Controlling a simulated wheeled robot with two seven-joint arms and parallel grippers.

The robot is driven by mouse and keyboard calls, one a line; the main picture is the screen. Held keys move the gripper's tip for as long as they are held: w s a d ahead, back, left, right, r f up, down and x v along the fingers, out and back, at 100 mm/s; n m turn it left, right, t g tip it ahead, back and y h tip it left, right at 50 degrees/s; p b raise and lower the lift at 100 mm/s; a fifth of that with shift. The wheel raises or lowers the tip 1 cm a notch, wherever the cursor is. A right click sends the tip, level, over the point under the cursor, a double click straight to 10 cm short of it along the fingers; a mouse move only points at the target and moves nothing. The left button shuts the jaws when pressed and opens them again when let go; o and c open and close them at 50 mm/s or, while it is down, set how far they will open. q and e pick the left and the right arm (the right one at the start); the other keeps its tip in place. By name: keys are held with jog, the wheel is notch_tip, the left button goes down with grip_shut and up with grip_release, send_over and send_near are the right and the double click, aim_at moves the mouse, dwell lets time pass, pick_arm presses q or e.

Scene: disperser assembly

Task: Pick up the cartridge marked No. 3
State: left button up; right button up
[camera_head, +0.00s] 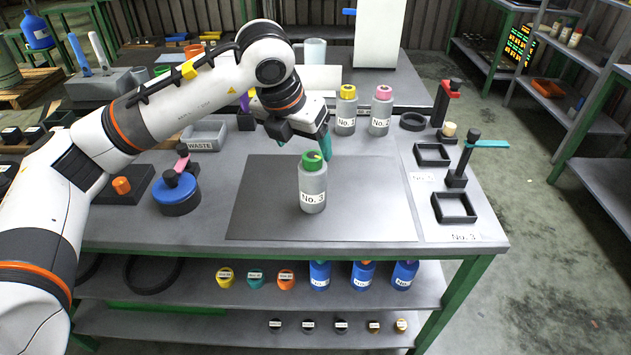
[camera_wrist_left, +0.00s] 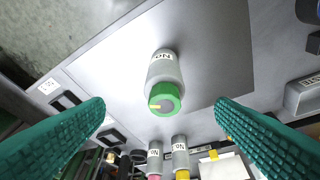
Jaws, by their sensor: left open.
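The cartridge marked No. 3 (camera_head: 313,187) stands upright on the dark mat (camera_head: 262,205). It has a grey body, a white label and a green cap. My left gripper (camera_head: 305,148) is open and empty, just behind and above the cap, with its teal fingers pointing down. In the left wrist view the cartridge (camera_wrist_left: 163,70) lies between the two spread teal fingers (camera_wrist_left: 161,106), farther off and apart from both. My right gripper is in neither view.
Cartridges with a yellow cap (camera_head: 346,112) and a pink cap (camera_head: 380,113) stand behind the mat. Square black holders (camera_head: 454,221) and a stand with a teal arm (camera_head: 457,178) are at right. A blue-black device (camera_head: 177,197) is left of the mat. The mat's right part is clear.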

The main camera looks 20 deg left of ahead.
aim_at(307, 161)
pick_arm(q)
jog(key=x, duration=0.2)
jog(key=b+x, duration=0.1)
jog(key=x, duration=0.1)
jog(key=b+x, duration=0.1)
jog(key=x, duration=0.1)
jog(key=shift+w+a+f, duration=0.15)
jog(key=shift+a+f, duration=0.05)
jog(key=shift+a, duration=0.1)
jog(key=b+x, duration=0.2)
jog(key=x, duration=0.3)
jog(key=shift+w+f, duration=0.15)
jog(key=shift+c, duration=0.9)
jog(key=c, duration=1.5)
jog(key=shift+r, duration=0.25)
grip_shut()
